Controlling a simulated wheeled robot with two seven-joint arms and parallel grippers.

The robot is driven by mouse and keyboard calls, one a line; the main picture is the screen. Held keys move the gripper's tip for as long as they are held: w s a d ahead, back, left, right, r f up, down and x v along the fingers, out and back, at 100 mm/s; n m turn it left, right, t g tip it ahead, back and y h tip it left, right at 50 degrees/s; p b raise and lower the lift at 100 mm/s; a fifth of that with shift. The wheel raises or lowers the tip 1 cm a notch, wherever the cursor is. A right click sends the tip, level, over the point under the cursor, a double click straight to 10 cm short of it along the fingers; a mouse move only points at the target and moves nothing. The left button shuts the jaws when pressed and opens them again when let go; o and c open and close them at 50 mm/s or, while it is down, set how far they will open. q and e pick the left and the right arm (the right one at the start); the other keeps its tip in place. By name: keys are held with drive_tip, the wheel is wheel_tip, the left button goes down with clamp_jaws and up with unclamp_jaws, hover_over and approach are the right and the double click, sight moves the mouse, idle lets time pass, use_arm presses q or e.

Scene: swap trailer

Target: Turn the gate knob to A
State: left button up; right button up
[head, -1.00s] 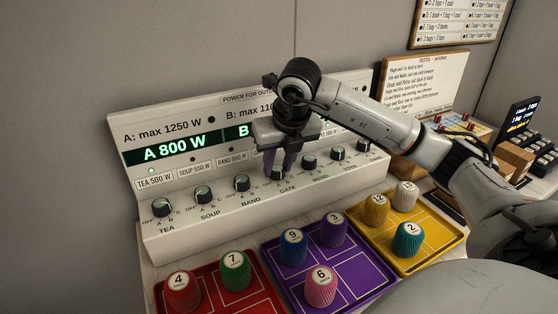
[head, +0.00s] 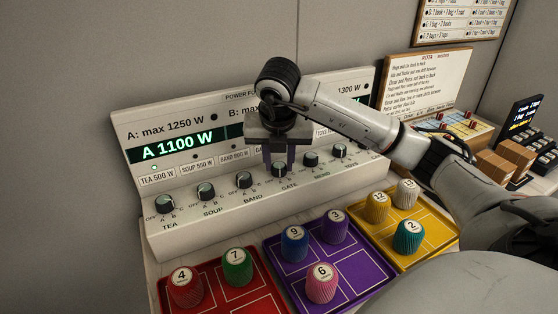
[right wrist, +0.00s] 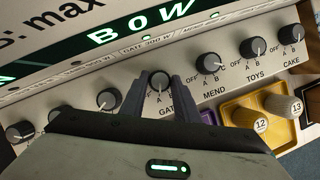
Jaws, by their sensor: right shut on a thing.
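The gate knob (right wrist: 159,82) is a dark round knob with a light face, in the row on the sloping white panel (head: 165,240). In the right wrist view it sits between the two dark fingers of my right gripper (right wrist: 159,88). In the head view my right gripper (head: 279,163) comes down over the knob, shut on it, and partly hides it. The letter A shows just below the knob in the wrist view. The panel's display (head: 180,145) reads A 1100 W, and a green lamp (right wrist: 148,37) is lit above the GATE 300 W label. My left gripper is out of view.
Neighbouring knobs, the band knob (head: 244,180) and the mend knob (head: 311,160), flank the gate knob closely. In front lie red (head: 215,308), purple (head: 275,265) and yellow (head: 440,225) trays with numbered pegs. A wall is behind the panel.

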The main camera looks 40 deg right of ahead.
drive_tip(key=o, duration=1)
drive_tip(key=shift+o, duration=0.2)
drive_tip(key=p+v, duration=0.2)
drive_tip(key=v, duration=0.8)
drive_tip(key=shift+r+p, duration=0.2)
drive_tip(key=shift+p, duration=0.1)
drive_tip(key=shift+s+f, duration=0.1)
drive_tip(key=shift+s, duration=0.05)
